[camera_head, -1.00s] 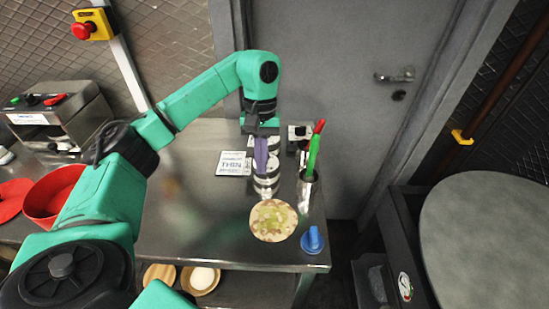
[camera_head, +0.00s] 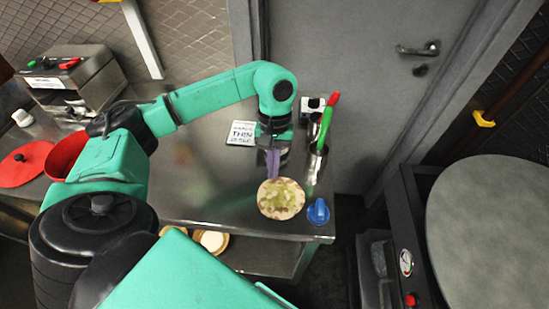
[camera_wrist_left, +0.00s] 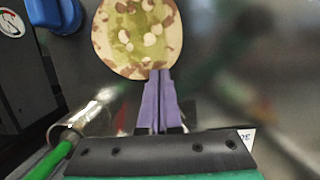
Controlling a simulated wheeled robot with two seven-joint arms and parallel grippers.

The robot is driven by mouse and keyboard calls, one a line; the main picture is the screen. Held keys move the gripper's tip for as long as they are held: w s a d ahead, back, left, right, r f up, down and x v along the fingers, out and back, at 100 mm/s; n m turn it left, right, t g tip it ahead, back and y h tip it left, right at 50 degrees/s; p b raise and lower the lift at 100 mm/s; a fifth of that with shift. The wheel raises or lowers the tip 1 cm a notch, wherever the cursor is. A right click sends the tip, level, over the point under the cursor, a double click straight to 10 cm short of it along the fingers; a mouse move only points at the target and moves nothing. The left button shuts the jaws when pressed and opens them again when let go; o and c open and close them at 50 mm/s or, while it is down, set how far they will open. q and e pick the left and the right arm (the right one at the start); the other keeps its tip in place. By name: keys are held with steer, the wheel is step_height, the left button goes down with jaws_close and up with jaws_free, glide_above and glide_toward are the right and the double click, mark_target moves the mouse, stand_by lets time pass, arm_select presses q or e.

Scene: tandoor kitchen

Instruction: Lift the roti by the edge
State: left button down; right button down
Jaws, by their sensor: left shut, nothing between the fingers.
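The roti (camera_head: 281,199) is a round, pale flatbread with green and brown patches. It lies near the front edge of the steel table, left of a blue object. In the left wrist view the roti (camera_wrist_left: 138,36) fills the upper middle. My left gripper (camera_head: 273,176) points down at the far edge of the roti, its purple fingers together and empty. In the left wrist view the fingertips (camera_wrist_left: 160,74) meet the roti's near edge; whether they touch it, I cannot tell. My right gripper is not in view.
A printed card (camera_head: 242,133) lies behind. A red bowl (camera_head: 67,156) is far left. The table's middle is clear.

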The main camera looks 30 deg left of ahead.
mark_target(271, 190)
arm_select(q)
steer(key=s, duration=0.1)
steer(key=s+d+b, duration=0.1)
steer(key=s, duration=0.1)
steer(key=shift+s+d+f, duration=0.1)
steer(key=shift+s+d, duration=0.05)
steer(key=shift+d, duration=0.05)
steer(key=shift+s+d, duration=0.2)
steer(key=shift+s, duration=0.15)
steer(key=b+v, duration=0.1)
steer(key=v, duration=0.4)
steer(key=shift+w, duration=0.15)
steer(key=d+p+v, duration=0.1)
steer(key=p+v, duration=0.3)
steer(key=v, duration=0.6)
steer(key=w+d+f+p, duration=0.3)
steer(key=d+f+p, duration=0.1)
steer(key=d, duration=0.1)
steer(key=p+x, duration=0.3)
steer(key=x, duration=0.7)
steer(key=shift+s, duration=0.2)
steer(key=shift+f, duration=0.35)
